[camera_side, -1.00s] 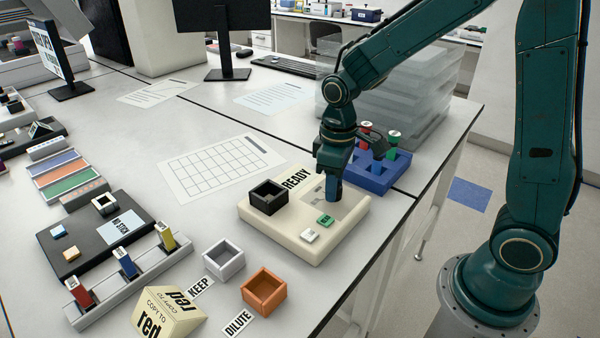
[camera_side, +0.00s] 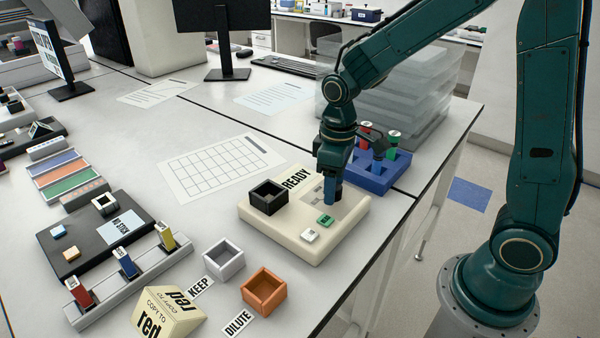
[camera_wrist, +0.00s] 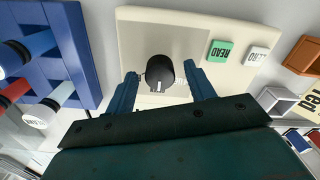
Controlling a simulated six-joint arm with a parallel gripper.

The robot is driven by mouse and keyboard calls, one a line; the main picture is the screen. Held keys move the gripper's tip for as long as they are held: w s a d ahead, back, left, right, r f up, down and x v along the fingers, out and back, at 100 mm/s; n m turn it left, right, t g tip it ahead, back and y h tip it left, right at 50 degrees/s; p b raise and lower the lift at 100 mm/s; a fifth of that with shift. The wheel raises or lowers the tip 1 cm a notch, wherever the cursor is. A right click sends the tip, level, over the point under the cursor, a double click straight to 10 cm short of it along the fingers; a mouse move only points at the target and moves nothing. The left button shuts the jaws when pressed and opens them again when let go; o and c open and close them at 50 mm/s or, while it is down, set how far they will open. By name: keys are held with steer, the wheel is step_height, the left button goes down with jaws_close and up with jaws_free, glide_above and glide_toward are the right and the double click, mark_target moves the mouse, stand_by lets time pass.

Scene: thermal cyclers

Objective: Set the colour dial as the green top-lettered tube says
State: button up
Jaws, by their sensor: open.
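The dial is a round black knob (camera_wrist: 160,73) with a white mark, on the cream instrument (camera_side: 292,243). In the side view my gripper (camera_side: 334,192) hides it. In the wrist view my open gripper (camera_wrist: 162,85) has one finger on each side of the knob, with a visible gap at each. A tube with a green top (camera_side: 393,137) stands in the blue rack (camera_side: 376,180) behind the instrument, beside a red-topped tube (camera_side: 366,128). The lettering on the green top is too small to read.
The instrument has a black square well (camera_side: 268,196), a green READ button (camera_side: 325,220) and a white button (camera_side: 310,236). White (camera_side: 224,260) and orange (camera_side: 264,291) boxes stand in front, by KEEP and DILUTE labels. Clear plastic boxes (camera_side: 440,75) stand behind the rack.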

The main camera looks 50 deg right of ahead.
mark_target(338, 187)
step_height(338, 187, up, 14)
steer(key=shift+f, duration=0.15)
stand_by(0.5)
stand_by(0.3)
steer(key=s+m+t, duration=0.3)
steer(key=s+t, duration=0.2)
steer(key=s, duration=1)
steer(key=shift+s+d+r+m+t, duration=0.25)
steer(key=shift+s+r+m+t, duration=0.05)
steer(key=shift+s+r+m, duration=0.1)
